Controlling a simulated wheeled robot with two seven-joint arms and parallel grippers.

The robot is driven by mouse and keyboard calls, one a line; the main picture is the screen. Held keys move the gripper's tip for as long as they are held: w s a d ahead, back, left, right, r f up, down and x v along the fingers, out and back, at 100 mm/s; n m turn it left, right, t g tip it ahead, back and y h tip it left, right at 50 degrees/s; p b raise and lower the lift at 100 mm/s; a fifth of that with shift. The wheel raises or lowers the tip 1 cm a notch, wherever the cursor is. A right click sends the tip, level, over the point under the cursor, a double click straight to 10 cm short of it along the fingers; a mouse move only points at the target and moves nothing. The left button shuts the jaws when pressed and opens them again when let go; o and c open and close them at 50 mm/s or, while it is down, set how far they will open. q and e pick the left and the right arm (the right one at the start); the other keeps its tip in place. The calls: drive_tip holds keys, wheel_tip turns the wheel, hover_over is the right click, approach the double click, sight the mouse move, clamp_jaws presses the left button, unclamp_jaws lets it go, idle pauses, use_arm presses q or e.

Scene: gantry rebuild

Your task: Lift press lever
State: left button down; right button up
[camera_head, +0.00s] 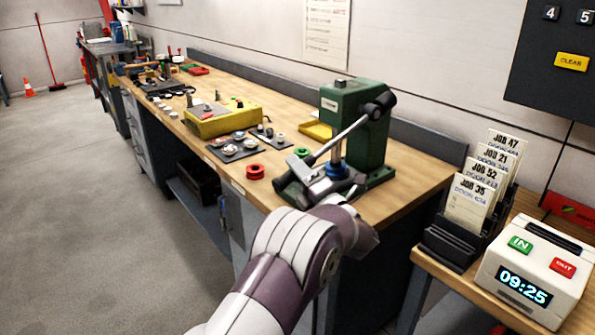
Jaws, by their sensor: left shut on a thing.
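A green arbor press (367,140) stands on the near end of the wooden workbench. Its grey metal lever (346,134) runs from a dark pivot hub (378,105) down and to the left, toward the bench front. My left gripper (303,168) is at the lever's lower end and is shut on it. The lever's grip end and the fingertips are largely hidden by the gripper. A blue piece (336,170) sits under the ram at the press base, partly hidden by my left gripper and wrist. My right gripper is not in view.
Red ring (255,171), green ring (302,153) and a dark parts tray (240,148) lie left of the press. A yellow box (222,120) is farther back. A job card rack (458,244) and time clock (533,271) stand on a side table at right.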

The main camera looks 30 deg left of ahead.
use_arm(q)
drive_tip(key=r+m+p, duration=0.2)
drive_tip(key=r, duration=0.1)
drive_tip(key=s+r+m+t+h+p, duration=0.1)
drive_tip(key=r+p, duration=0.1)
drive_tip(key=r, duration=0.2)
drive_tip(key=r+m+p, duration=0.2)
drive_tip(key=r, duration=0.1)
drive_tip(key=shift+s+a+r+m+t, duration=0.15)
drive_tip(key=shift+a+r+m+t, duration=0.15)
drive_tip(key=shift+t, duration=0.1)
drive_tip(key=w+d+r+m+h+p, duration=0.2)
drive_tip(key=w+r+m+p, duration=0.4)
drive_tip(key=r+p, duration=0.4)
drive_tip(key=w+d+r+m+h+p, duration=0.2)
drive_tip(key=w+r+m+p, duration=0.4)
drive_tip(key=p, duration=1.2)
wheel_tip(320, 180, up, 4)
drive_tip(key=shift+w+d+r+m+t+p, duration=0.3)
drive_tip(key=shift+d+m+p, duration=0.1)
drive_tip(key=shift+d+m, duration=0.3)
drive_tip(key=c, duration=0.9)
unclamp_jaws()
drive_tip(key=shift+w, duration=0.1)
drive_tip(key=shift+w+f, duration=0.15)
drive_tip(key=shift+f, duration=0.05)
